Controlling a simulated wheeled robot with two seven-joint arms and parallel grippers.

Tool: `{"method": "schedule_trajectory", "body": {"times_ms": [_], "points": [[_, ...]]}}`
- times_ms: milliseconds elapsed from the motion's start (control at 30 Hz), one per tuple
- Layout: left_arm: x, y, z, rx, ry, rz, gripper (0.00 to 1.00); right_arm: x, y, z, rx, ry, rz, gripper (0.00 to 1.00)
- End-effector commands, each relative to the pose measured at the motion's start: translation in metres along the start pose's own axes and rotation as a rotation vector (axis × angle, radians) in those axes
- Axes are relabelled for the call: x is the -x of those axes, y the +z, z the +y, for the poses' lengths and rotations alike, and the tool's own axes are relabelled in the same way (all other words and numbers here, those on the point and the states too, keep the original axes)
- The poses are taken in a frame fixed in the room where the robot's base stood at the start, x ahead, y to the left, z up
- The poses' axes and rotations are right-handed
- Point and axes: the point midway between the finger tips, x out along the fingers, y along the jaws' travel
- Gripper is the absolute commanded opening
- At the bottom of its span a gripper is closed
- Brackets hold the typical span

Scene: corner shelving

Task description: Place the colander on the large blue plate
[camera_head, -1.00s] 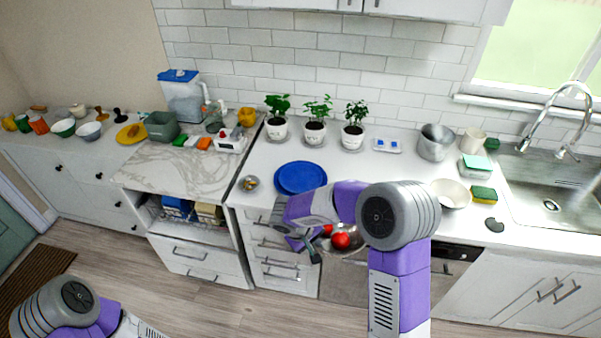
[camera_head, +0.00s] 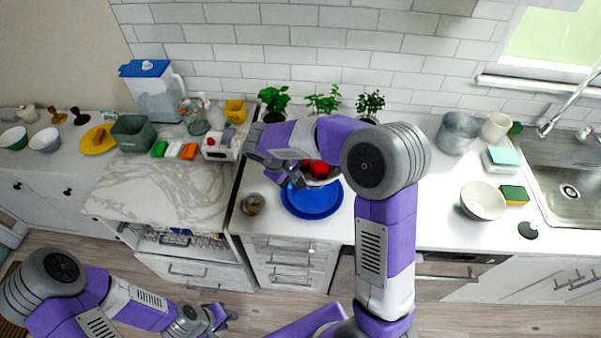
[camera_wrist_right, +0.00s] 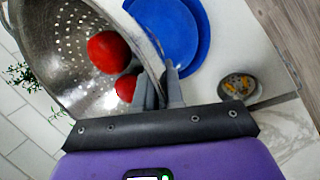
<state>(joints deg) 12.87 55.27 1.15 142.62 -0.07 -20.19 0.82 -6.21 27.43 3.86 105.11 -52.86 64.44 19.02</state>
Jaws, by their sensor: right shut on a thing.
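The metal colander (camera_head: 325,181) with red round items inside is over the back part of the large blue plate (camera_head: 312,208). My right gripper (camera_head: 290,180) is shut on its rim; my arm hides much of the colander. In the right wrist view the perforated colander (camera_wrist_right: 72,52) is tilted, and the gripper's fingers (camera_wrist_right: 163,92) pinch its rim. The blue plate (camera_wrist_right: 190,35) shows beyond the rim. I cannot tell whether the colander touches the plate. My left gripper (camera_head: 222,318) is open and empty, low in front of the drawers.
Potted plants (camera_head: 324,104) stand behind the plate. A small bowl (camera_head: 252,204) with yellowish contents is left of it, also in the wrist view (camera_wrist_right: 238,87). A white bowl (camera_head: 483,201) and sponge (camera_head: 514,195) are to the right. The marble counter (camera_head: 160,190) at left has free room.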

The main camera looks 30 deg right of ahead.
Motion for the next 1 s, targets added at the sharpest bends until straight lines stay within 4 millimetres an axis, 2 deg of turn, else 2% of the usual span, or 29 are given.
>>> {"method": "schedule_trajectory", "body": {"times_ms": [100,400,567,800,1000], "points": [[0.0,0.001,0.0,0.0,0.0,-0.002,0.34,-0.004,0.0,-0.002,0.001,0.001,-0.003,0.0],[-0.003,0.001,-0.001,0.001,0.0,-0.002,0.34,-0.051,-0.004,-0.023,0.003,0.001,-0.004,0.0],[-0.003,0.001,-0.002,0.001,0.0,-0.002,0.34,-0.061,-0.005,-0.027,0.001,0.001,-0.004,0.0],[-0.005,0.001,-0.002,0.0,0.0,-0.002,0.34,-0.089,-0.008,-0.04,0.002,0.0,-0.004,0.0],[-0.004,0.0,-0.002,0.0,0.0,-0.001,0.34,-0.091,-0.009,-0.04,0.0,0.002,-0.002,0.0]]}}
